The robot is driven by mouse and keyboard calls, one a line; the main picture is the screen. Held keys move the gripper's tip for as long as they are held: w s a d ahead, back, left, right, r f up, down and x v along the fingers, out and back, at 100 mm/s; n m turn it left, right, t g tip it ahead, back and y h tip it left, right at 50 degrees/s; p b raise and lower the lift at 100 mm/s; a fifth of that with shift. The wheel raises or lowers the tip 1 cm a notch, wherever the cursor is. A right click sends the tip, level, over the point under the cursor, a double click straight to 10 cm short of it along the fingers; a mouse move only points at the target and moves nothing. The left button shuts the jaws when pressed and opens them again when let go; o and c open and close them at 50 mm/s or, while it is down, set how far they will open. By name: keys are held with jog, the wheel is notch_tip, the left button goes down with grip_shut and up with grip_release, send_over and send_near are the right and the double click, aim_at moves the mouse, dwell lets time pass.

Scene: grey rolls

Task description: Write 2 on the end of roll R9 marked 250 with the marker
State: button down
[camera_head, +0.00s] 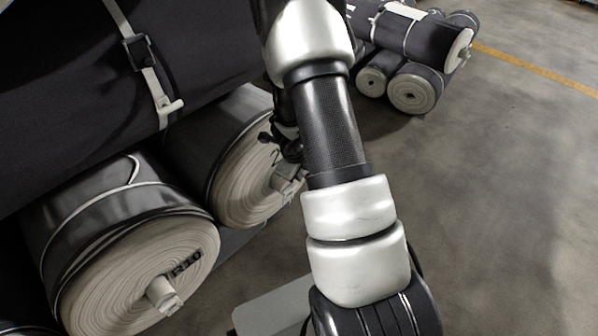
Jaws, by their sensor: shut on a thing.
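A dark grey roll with a pale, layered round end (245,180) lies left of my arm. My arm hides part of that end, and I can read no R9 or 250 on it. My gripper (284,142) is dark and mostly hidden behind my forearm, right at the upper right part of this end. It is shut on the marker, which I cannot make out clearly. Whether its tip touches the end, I cannot tell. A pale core or tab (288,180) sticks out of the end below my gripper.
A roll marked R10 (140,275) lies nearer, at lower left, with a pale core sticking out. A large strapped dark roll (80,90) rests above. More rolls (415,88) are stacked at the top right. Bare concrete floor (490,200) is free on the right.

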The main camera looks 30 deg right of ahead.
jog(key=shift+s+d+b, duration=0.2)
jog(key=shift+s+b, duration=0.3)
jog(key=shift+s, duration=0.1)
jog(key=shift+s+d+b, duration=0.2)
jog(key=shift+s+b, duration=0.3)
jog(key=shift+s, duration=0.05)
jog(key=shift+s+d+f+b, duration=0.25)
jog(key=shift+s+b, duration=0.25)
jog(key=shift+b, duration=0.2)
jog(key=s+b, duration=0.1)
jog(key=s+d+b, duration=0.1)
jog(key=s, duration=0.1)
jog(key=s+b, duration=0.1)
jog(key=shift+s+d+r, duration=0.25)
jog(key=shift+s+d, duration=0.05)
jog(key=shift+s, duration=0.05)
jog(key=shift+s, duration=0.1)
